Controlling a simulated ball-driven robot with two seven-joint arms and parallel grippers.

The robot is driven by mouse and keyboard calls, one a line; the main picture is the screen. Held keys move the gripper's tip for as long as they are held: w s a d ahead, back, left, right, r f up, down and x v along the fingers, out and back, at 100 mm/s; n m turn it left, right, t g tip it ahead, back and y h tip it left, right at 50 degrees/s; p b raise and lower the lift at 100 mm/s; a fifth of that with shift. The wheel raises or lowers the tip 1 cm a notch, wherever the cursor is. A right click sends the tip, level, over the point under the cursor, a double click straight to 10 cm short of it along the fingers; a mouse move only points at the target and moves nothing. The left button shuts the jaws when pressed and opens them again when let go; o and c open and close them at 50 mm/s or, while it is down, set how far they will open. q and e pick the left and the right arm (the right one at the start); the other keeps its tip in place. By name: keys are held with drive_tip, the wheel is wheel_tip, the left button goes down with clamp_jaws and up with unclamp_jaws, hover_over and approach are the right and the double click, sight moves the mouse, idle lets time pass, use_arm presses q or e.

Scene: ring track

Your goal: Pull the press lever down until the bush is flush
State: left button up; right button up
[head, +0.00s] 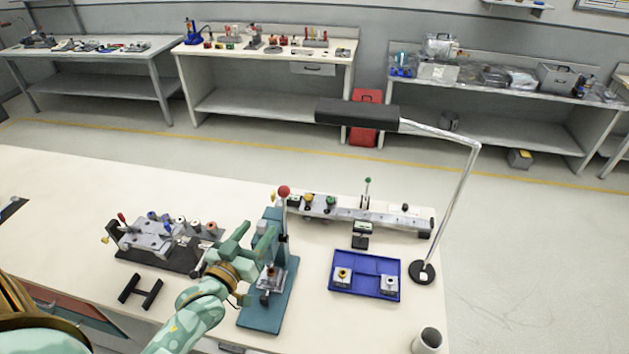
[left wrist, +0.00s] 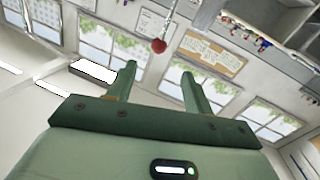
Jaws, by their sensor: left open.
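The arbor press stands on a teal base (head: 260,318) on the near bench. Its lever is upright, topped by a red ball knob (head: 284,190). The knob also shows in the left wrist view (left wrist: 158,46), beyond my fingertips and apart from them. My left gripper (head: 256,240) is open and empty, beside the press column and below the knob; its fingers show in the left wrist view (left wrist: 158,71). A small metal block (head: 271,281) sits at the press foot. The bush is too small there to tell how deep it sits. My right gripper is out of view.
A blue tray (head: 365,290) with two small blocks lies right of the press. Behind it is a long grey rail fixture (head: 375,215). A lamp (head: 424,272) stands at right. Left are a grey fixture (head: 155,240) and a black H-shaped piece (head: 140,290).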

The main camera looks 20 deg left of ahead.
sight(283, 194)
use_arm(q)
drive_tip(key=w, duration=1.6)
drive_tip(key=shift+w+a+r, duration=0.15)
drive_tip(key=shift+a, duration=0.15)
clamp_jaws()
